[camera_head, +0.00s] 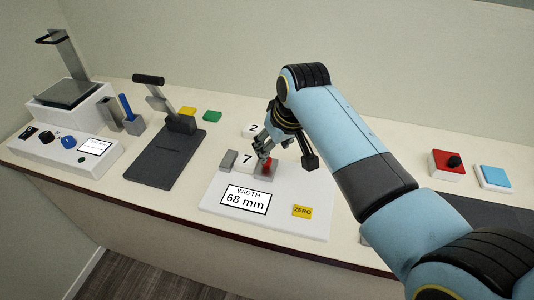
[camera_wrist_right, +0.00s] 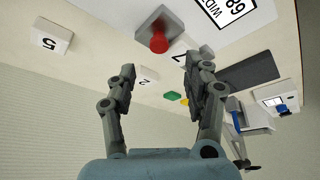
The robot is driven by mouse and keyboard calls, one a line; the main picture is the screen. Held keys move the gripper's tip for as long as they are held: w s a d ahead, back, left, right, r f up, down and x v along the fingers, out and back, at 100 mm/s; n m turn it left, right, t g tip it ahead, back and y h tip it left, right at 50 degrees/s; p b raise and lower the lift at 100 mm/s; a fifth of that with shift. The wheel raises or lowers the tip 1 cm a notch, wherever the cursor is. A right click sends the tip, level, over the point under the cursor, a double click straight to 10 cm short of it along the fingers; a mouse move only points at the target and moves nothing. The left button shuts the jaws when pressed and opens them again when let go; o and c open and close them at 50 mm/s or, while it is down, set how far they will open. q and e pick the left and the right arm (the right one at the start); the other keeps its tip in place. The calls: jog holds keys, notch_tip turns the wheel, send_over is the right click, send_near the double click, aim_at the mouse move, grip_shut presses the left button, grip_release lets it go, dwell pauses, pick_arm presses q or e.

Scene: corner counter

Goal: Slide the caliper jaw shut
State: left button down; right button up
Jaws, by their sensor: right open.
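The caliper is a white plate (camera_head: 222,213) with a display (camera_head: 245,199) reading "WIDTH 68 mm" and a yellow ZERO button (camera_head: 302,211). A grey block jaw (camera_head: 228,160) stands at its left. A second grey jaw block (camera_head: 272,175) with a red knob (camera_head: 266,163) stands to the right, with a gap between them. My right gripper (camera_head: 285,150) is open and empty, just above and behind the knob. In the right wrist view, the knob (camera_wrist_right: 158,42) appears beyond the open fingertips (camera_wrist_right: 160,68), between them sideways; contact cannot be told. My left gripper is out of view.
White number tiles, 7 (camera_head: 247,158) and 2 (camera_head: 252,130), lie at and behind the caliper; tile 5 (camera_wrist_right: 50,36) shows in the wrist view. A dark lever device (camera_head: 160,155) stands left. A red box (camera_head: 447,165) and blue-topped box (camera_head: 494,178) are right.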

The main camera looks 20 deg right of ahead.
aim_at(268, 162)
jog(key=b+x, duration=0.2)
jog(key=x, duration=0.2)
jog(key=shift+w+f+b, duration=0.2)
jog(key=shift+f+b, duration=0.1)
jog(key=b+x, duration=0.2)
jog(key=b, duration=0.1)
jog(key=shift+f, duration=0.15)
jog(key=shift+w+f, duration=0.1)
jog(key=shift+w, duration=0.05)
jog(key=shift+f+b, duration=0.1)
jog(key=shift+b, duration=0.25)
jog(key=shift+c, duration=0.3)
jog(key=c, duration=0.8)
jog(key=shift+w+a+r+p, duration=0.25)
jog(key=shift+a+p, duration=0.1)
jog(key=shift+p, duration=0.2)
jog(key=shift+f, duration=0.15)
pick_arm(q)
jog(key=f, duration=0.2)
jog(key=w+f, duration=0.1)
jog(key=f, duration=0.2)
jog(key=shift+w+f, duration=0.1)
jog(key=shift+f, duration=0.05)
pick_arm(e)
jog(key=o, duration=0.8)
jog(key=shift+o, duration=0.3)
